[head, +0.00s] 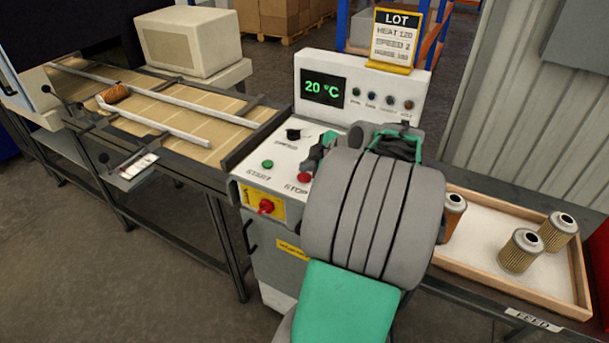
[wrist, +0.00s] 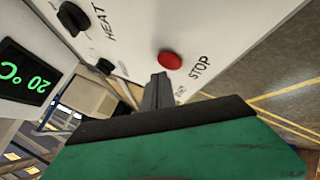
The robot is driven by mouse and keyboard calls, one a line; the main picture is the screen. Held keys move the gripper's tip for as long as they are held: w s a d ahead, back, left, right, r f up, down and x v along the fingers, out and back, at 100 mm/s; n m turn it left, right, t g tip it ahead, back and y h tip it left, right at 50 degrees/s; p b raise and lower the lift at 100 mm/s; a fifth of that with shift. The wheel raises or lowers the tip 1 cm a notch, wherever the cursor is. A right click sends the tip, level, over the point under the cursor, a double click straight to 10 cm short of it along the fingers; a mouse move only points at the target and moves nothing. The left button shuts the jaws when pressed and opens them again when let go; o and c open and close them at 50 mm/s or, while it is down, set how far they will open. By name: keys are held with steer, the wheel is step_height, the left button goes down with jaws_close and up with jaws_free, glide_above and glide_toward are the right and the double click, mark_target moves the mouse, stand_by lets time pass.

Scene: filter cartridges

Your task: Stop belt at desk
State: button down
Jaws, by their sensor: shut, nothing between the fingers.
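The control desk (head: 262,178) has a white sloped top with a green START button (head: 267,164), a dark SPEED knob (head: 293,134) and a red STOP button (head: 304,178). My gripper (wrist: 158,84) is shut and empty, over the desk. In the wrist view the STOP button (wrist: 170,61) shows just beyond the fingertips; I cannot tell whether they touch it. In the head view my arm hides the fingertips. The belt (head: 190,135) at left carries one orange-brown cartridge (head: 116,93) beside a white guide rail. I cannot tell whether the belt is moving.
A red emergency knob (head: 265,207) sits on the desk's yellow front plate. A display (head: 323,90) reads 20 °C, with a LOT card (head: 396,40) above. A wooden-rimmed tray (head: 509,296) at right holds several filter cartridges. A HEAT knob (wrist: 74,17) shows in the wrist view.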

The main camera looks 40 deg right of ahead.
mark_target(307, 178)
steer(key=shift+r+p, duration=1.2)
steer(key=shift+r, duration=1.35)
steer(key=w+a+f+m+g, duration=0.2)
steer(key=a+m+g, duration=0.1)
steer(key=a, duration=1.4)
steer(key=s+a+f+m+g, duration=0.2)
steer(key=s+a+m, duration=0.4)
steer(key=s+a, duration=0.5)
steer(key=a, duration=0.3)
steer(key=shift+s+f+g, duration=0.3)
steer(key=shift+f+g, duration=0.05)
steer(key=shift+g, duration=0.05)
